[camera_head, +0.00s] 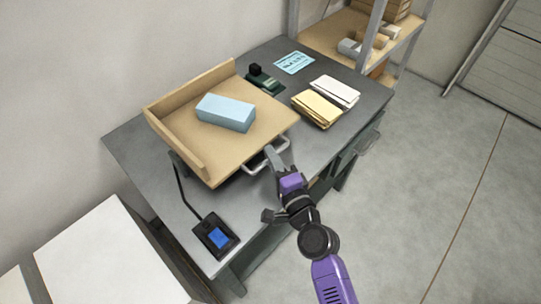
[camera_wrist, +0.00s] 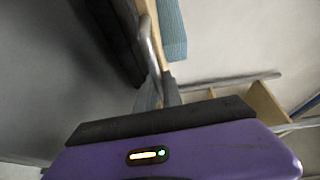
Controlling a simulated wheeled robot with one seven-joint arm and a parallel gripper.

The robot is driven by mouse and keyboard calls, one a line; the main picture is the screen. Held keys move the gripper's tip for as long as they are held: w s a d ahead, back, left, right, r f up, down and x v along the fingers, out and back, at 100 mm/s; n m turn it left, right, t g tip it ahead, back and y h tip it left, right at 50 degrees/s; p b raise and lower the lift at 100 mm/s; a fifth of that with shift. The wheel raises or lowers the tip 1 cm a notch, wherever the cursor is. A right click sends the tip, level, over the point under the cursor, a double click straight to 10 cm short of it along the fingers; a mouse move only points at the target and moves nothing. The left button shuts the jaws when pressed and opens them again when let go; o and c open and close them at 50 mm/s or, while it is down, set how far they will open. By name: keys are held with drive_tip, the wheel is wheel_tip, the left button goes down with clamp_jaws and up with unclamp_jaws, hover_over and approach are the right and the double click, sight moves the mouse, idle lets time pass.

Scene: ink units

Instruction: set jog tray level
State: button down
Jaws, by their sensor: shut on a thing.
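The jog tray (camera_head: 232,155) is a tan board with raised walls at its left and back, standing on the grey table. It looks tilted in the head view, but I cannot tell by how much. A light blue block (camera_head: 226,113) lies on it; the block also shows at the top of the wrist view (camera_wrist: 171,30). A metal handle (camera_head: 256,168) sticks out from the tray's front edge. My gripper (camera_head: 273,160) is shut on the handle, near its right end. In the wrist view the handle (camera_wrist: 150,45) runs down to the fingertips (camera_wrist: 160,92).
A black control box with a blue screen (camera_head: 216,237) sits at the table's front left. A dark green device (camera_head: 263,78), a light blue card (camera_head: 295,62), and yellow (camera_head: 316,108) and white (camera_head: 336,91) stacks lie behind and right. A shelf (camera_head: 345,40) stands beyond.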

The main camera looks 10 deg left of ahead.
drive_tip(key=shift+f, duration=0.3)
drive_tip(key=c, duration=1.6)
unclamp_jaws()
drive_tip(key=shift+o, duration=0.5)
drive_tip(key=shift+r, duration=0.1)
drive_tip(key=v, duration=0.7)
drive_tip(key=shift+s+d+b, duration=0.25)
drive_tip(key=shift+s+b, duration=0.1)
